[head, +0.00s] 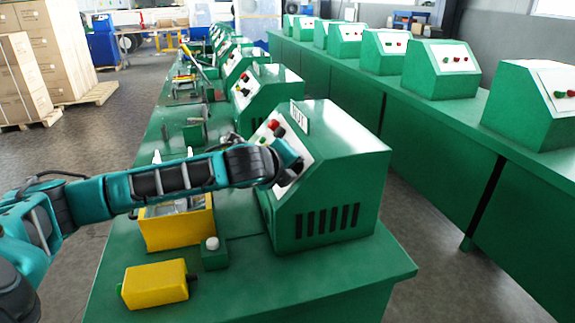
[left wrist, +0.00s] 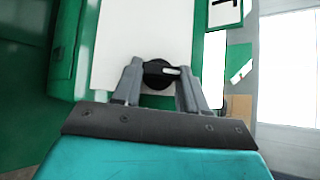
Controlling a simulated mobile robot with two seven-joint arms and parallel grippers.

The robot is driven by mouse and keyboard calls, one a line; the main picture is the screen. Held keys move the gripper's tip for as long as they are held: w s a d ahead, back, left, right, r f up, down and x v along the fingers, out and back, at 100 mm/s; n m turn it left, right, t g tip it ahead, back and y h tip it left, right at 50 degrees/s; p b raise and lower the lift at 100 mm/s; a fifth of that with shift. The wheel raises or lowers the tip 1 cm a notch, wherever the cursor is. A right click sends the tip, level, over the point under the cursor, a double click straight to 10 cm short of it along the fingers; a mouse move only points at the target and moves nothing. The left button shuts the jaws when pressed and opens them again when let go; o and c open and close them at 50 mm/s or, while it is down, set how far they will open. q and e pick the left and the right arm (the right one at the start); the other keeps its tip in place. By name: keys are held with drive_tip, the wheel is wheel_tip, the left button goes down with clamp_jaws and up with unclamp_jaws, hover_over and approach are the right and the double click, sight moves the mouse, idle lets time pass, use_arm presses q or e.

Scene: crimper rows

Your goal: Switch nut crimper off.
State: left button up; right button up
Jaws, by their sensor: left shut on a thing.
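The nearest green crimper box (head: 340,165) stands on the green bench, with a sloped white panel (head: 262,137) facing left. A small black-and-white label plate (head: 299,117) stands on its upper edge; I cannot read it surely. A red button (head: 273,125) shows high on the panel. My left gripper (head: 290,168) reaches across to the lower part of the panel. In the left wrist view, my left gripper (left wrist: 160,78) is shut on a black rotary knob (left wrist: 158,72) with a white mark, on the white panel (left wrist: 145,30). The mark points sideways. My right gripper is not in view.
A yellow box (head: 155,284) and a small green block with a white button (head: 213,250) sit on the near bench. A yellow-sided fixture (head: 180,228) is below my left arm. More crimpers line this bench and the one at right (head: 440,130), across an aisle.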

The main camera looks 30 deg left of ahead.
use_arm(q)
drive_tip(key=shift+n, duration=0.4)
drive_tip(key=o, duration=1.1)
drive_tip(key=shift+c, duration=0.2)
drive_tip(key=shift+r, duration=0.1)
drive_tip(key=v, duration=1.3)
drive_tip(key=shift+w+r, duration=0.2)
drive_tip(key=shift+d, duration=0.1)
